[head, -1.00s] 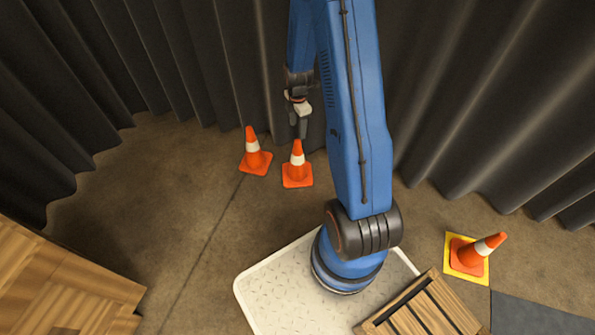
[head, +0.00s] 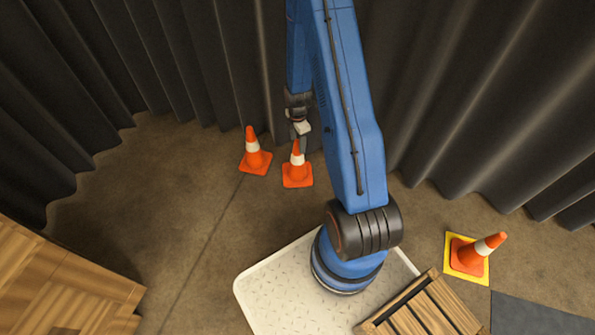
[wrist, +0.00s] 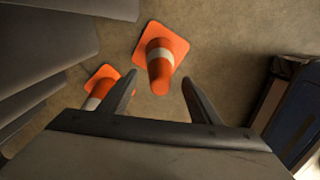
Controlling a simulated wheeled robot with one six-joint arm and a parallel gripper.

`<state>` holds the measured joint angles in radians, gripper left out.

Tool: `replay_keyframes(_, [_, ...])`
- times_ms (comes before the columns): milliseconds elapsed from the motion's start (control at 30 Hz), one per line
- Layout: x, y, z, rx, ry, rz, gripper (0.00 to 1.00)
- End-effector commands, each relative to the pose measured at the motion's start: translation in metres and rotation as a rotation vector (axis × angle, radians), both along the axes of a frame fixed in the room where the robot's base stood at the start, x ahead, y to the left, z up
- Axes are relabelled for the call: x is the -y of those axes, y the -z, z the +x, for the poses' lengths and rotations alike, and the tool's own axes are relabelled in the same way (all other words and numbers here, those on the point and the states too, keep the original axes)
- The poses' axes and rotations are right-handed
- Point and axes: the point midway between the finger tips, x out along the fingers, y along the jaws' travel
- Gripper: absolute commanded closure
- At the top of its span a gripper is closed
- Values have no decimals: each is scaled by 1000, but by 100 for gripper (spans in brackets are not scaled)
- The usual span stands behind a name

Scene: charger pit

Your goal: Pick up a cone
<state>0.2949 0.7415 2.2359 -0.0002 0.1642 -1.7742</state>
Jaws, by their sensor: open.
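Two orange cones with white bands stand upright on the floor near the curtain: a left cone (head: 254,158) and a right cone (head: 297,172). A third cone (head: 476,252) stands on a yellow square (head: 450,264) at the right. My gripper (head: 299,143) is at the top of the right cone in the head view. In the wrist view my gripper (wrist: 160,98) is open, and the right cone (wrist: 160,65) points its tip toward the gap between the fingers. The left cone (wrist: 100,88) is partly hidden behind a finger. Contact with either cone cannot be told.
Dark curtains (head: 190,60) hang close behind the cones. A wooden crate (head: 425,310) is beside my base, and wooden boxes (head: 60,285) fill the lower left. A dark mat (head: 540,315) lies at the lower right. The floor left of the cones is clear.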

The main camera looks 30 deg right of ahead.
Motion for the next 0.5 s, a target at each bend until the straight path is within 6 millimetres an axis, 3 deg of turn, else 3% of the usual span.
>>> replay_keyframes(200, [0, 26, -1, -2, 0, 0, 43])
replay_keyframes(500, [0, 30, 0, 0, 0, 0, 45])
